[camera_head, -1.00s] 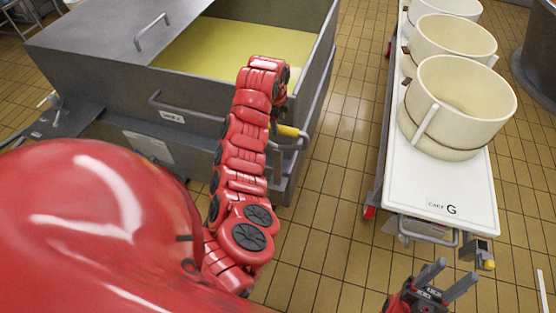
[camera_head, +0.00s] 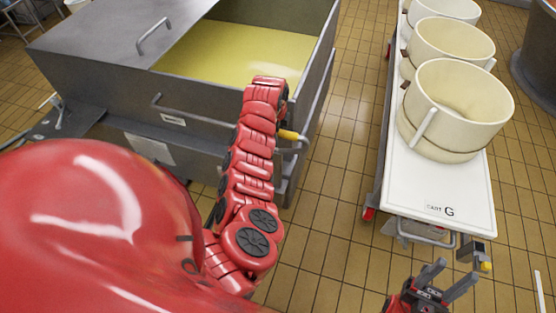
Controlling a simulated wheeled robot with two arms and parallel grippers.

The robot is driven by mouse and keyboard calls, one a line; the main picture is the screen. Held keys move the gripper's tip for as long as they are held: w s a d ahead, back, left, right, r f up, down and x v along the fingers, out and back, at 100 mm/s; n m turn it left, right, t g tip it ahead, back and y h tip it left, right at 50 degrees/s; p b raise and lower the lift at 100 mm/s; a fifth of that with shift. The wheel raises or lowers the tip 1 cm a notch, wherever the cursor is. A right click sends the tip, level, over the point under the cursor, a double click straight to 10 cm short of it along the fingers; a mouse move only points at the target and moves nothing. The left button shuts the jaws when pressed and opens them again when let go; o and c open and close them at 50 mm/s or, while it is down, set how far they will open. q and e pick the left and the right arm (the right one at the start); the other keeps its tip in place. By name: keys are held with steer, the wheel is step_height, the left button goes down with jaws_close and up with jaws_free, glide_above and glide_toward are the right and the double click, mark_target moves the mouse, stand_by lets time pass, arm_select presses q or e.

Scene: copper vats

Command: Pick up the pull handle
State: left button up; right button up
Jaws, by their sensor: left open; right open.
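Several bar handles show, and I cannot tell which one is the pull handle. A grey bar handle (camera_head: 440,245) hangs at the near end of the cart, under its top. Another bar handle (camera_head: 154,32) stands on the grey vat's lid, and a long bar (camera_head: 190,114) runs along the vat's front. My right gripper (camera_head: 457,272) is open and empty, with its two fingers pointing up, below and apart from the cart's handle. My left arm reaches up in front of the vat; its gripper is hidden behind the arm's end.
The white-topped cart (camera_head: 437,195) carries several cream tubs (camera_head: 457,110). The grey vat (camera_head: 90,75) holds yellow liquid (camera_head: 235,52). A yellow-gripped lever (camera_head: 290,135) sticks out at its corner. Tiled floor (camera_head: 335,185) between vat and cart is clear.

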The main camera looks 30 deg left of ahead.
arm_select(q)
steer(key=shift+f, duration=0.15)
stand_by(0.4)
jaws_close()
stand_by(1.3)
